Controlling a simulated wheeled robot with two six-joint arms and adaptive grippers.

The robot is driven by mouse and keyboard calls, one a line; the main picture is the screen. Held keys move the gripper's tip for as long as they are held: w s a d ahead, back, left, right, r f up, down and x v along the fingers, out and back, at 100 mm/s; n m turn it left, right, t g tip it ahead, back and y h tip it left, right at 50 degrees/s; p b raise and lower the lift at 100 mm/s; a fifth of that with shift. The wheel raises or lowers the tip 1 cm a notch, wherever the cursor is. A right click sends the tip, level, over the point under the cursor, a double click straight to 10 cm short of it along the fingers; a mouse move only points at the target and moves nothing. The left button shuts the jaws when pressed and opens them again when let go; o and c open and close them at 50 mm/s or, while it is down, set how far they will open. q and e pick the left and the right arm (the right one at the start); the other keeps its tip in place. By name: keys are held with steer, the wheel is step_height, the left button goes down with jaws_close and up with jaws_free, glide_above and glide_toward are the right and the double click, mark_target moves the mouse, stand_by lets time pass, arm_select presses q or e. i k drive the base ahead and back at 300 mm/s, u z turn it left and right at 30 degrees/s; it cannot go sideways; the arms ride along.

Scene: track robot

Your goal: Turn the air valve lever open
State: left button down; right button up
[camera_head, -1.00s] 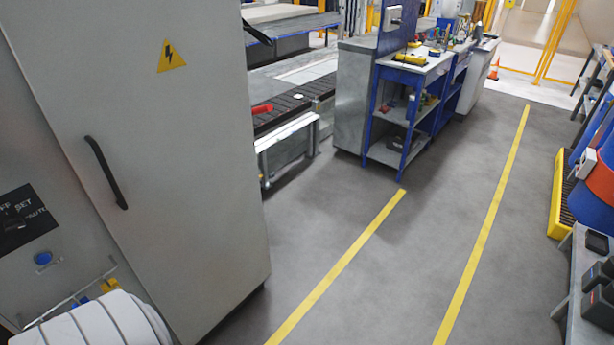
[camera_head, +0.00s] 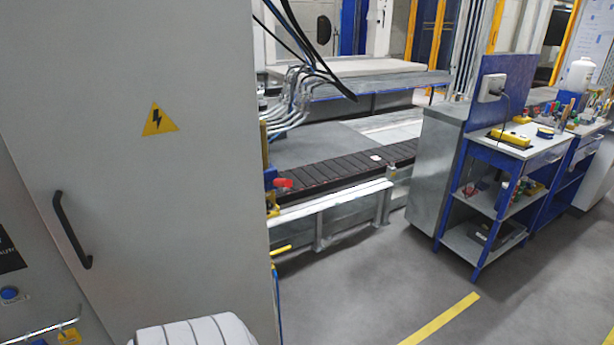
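I cannot tell for sure which part is the air valve lever. A small yellow handle (camera_head: 281,249) sticks out past the right edge of the grey cabinet, low down. Above it, a red part (camera_head: 283,183) shows near yellow and blue fittings (camera_head: 272,204), partly hidden behind the cabinet edge. Neither of my grippers shows in the head view.
The tall grey cabinet (camera_head: 170,220) with a black handle (camera_head: 70,230) fills the left side. A conveyor (camera_head: 345,170) lies behind it. A blue workbench (camera_head: 500,190) with tools stands at right. The floor (camera_head: 380,285) between is clear, with a yellow line (camera_head: 440,320).

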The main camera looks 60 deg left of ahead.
mark_target(288, 248)
steer(key=u, duration=0.25)
steer(key=i, duration=1.4)
steer(key=u, duration=1.2)
steer(key=i, duration=0.8)
steer(key=u, duration=0.85)
